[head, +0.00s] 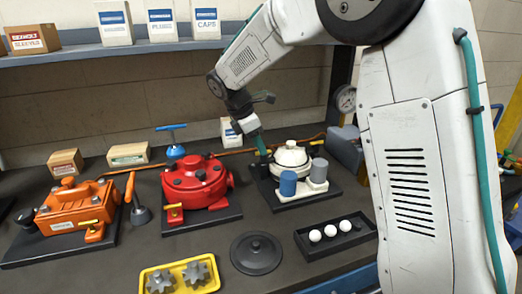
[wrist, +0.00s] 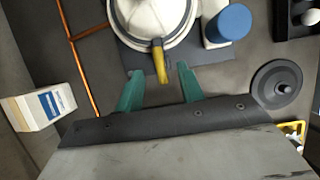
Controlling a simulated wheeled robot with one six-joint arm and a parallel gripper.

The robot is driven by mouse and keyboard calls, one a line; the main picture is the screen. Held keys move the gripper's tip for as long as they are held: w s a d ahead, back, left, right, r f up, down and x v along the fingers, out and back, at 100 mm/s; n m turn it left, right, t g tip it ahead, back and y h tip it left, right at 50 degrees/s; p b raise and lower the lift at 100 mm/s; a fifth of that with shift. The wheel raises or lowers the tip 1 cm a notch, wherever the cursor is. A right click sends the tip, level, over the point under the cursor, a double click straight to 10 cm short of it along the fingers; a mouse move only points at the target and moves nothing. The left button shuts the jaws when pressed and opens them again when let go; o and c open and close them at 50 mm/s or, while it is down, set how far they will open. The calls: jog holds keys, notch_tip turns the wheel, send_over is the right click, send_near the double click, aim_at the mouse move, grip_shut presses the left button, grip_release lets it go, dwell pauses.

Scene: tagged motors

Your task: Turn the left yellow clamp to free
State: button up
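My gripper (wrist: 160,88) is open, with its two green fingers apart. A yellow clamp lever (wrist: 160,62) sticks out from the white round motor (wrist: 128,14), its tip between the finger ends without clear contact. In the head view my gripper (head: 260,150) is at the left side of the white motor (head: 291,158), and that lever is hidden or too small to tell. Another yellow clamp (head: 174,209) sits at the front of the red motor (head: 195,182). A yellow lever (head: 90,223) also shows on the orange motor (head: 72,206) at far left.
Blue (head: 288,184) and grey (head: 319,170) cylinders stand beside the white motor. In front are a black tray (head: 322,250) with white balls, a black disc (head: 256,254) and a yellow tray (head: 150,272) with gears. A blue-handled tool (head: 174,150) stands behind the red motor.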

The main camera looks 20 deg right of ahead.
jog(key=shift+x, duration=1.4)
grip_shut()
